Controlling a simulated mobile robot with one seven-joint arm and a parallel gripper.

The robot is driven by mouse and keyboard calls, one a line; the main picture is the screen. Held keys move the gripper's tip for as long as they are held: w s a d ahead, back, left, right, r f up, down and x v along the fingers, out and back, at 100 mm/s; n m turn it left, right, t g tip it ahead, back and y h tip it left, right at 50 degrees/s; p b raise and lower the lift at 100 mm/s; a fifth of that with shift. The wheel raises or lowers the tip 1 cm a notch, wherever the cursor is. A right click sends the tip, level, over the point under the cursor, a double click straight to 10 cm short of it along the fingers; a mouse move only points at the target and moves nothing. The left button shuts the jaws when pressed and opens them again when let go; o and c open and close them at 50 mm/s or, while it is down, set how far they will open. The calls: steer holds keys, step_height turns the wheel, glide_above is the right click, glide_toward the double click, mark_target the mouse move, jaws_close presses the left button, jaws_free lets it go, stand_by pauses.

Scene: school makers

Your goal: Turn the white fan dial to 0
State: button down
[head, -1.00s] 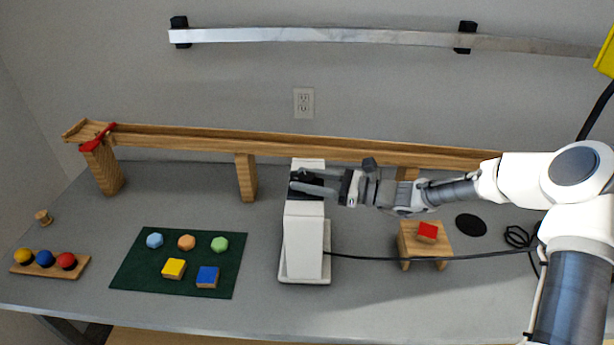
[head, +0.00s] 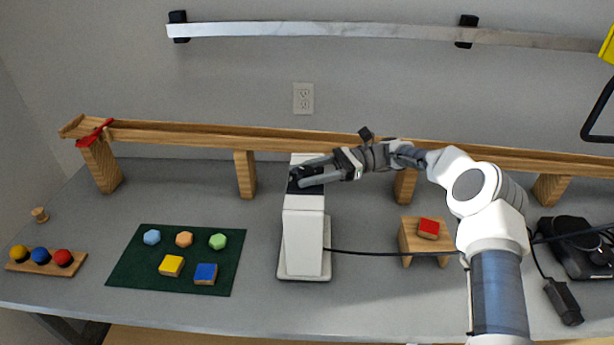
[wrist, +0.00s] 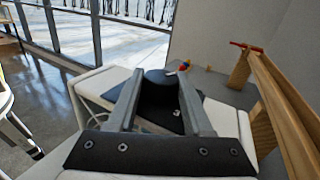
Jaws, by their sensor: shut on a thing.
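The white fan (head: 303,240) is an upright white box on a base, standing mid-table. Its top has a black panel (head: 311,189). My gripper (head: 298,175) reaches in from the right, low over that panel. In the wrist view, the black dial (wrist: 158,92) sits between the two grey fingers of my gripper (wrist: 158,82), which are shut on it. The dial's pointer and the panel's markings are too small or hidden to read.
A wooden rail (head: 345,144) runs close behind the fan. A green mat (head: 130,270) with coloured pieces lies to the left. A small wooden stand (head: 412,238) with a red block (head: 429,228) stands right. A black cable (head: 395,254) crosses from the fan.

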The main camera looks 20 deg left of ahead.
steer(key=shift+n, duration=0.3)
stand_by(0.4)
steer(key=shift+c, duration=1.6)
jaws_free()
steer(key=b+v, duration=0.1)
steer(key=v, duration=0.6)
steer(key=shift+w+b, duration=0.25)
steer(key=shift+b, duration=0.05)
steer(key=shift+d, duration=0.1)
